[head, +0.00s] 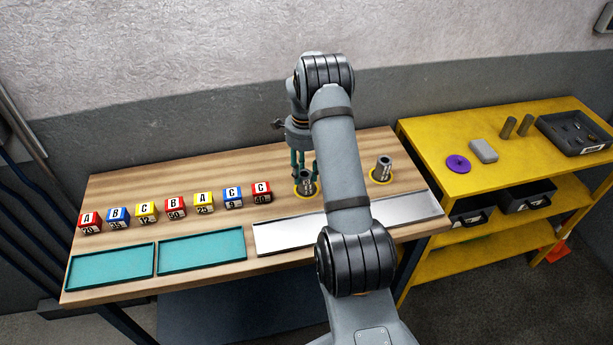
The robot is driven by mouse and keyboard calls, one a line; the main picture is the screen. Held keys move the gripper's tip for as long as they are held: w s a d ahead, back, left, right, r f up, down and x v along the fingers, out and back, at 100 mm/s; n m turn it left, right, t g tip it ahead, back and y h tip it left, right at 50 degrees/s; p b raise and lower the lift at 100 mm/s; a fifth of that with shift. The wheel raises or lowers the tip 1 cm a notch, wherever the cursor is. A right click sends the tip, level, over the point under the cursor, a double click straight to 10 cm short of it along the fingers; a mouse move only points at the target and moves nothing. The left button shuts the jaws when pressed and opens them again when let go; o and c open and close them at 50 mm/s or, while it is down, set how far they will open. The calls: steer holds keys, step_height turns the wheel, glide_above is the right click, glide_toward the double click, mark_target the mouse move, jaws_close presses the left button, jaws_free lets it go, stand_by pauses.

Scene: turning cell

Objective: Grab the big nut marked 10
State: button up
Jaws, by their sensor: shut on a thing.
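Two tall grey metal pieces that look like big nuts stand upright on yellow rings on the wooden bench: a left one (306,185) and a right one (382,170). Each has a pale label whose marking is too small to read, so I cannot tell which is 10. My gripper (304,171) points down over the left nut, its teal fingers shut on the top of it. The nut still appears to stand at its yellow ring. My forearm hides part of the fingers and the bench between the two nuts.
A row of lettered, numbered cubes (174,207) stands left of the nuts. Two teal trays (203,250) and a pale metal plate (290,236) lie along the front. A yellow shelf (430,150) at right holds a purple disc (458,163), grey parts and a dark tray (578,133).

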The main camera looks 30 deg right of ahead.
steer(key=shift+c, duration=0.9)
